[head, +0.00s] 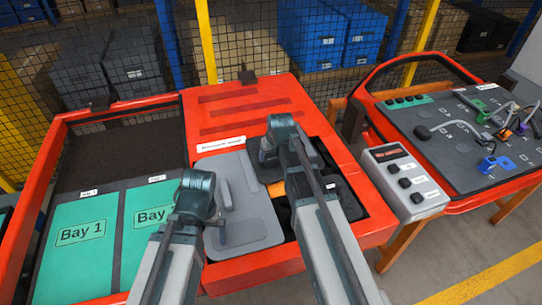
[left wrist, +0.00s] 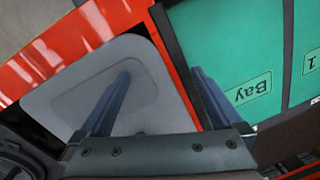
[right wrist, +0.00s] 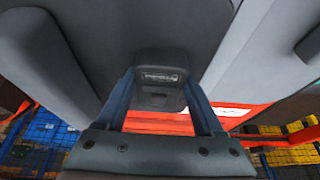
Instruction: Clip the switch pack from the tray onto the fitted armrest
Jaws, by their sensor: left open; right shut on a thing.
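My right gripper (head: 266,158) is over the panel's upper right edge, beside the black tray (head: 345,192). In the right wrist view it is shut on a dark block with a small label, seemingly the switch pack (right wrist: 160,72). Large grey surfaces lie behind the block; I cannot tell whether it touches them. My left gripper (head: 216,222) is open and empty over the panel's left edge. In the left wrist view the panel (left wrist: 150,100) shows between and beside its fingers.
Green bay mats (head: 75,265) lie in the red-framed area at left. A grey control box (head: 402,182) and a red-rimmed board (head: 455,145) with cables and connectors stand at right. Wire mesh fencing and bins are behind. Floor is free at lower right.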

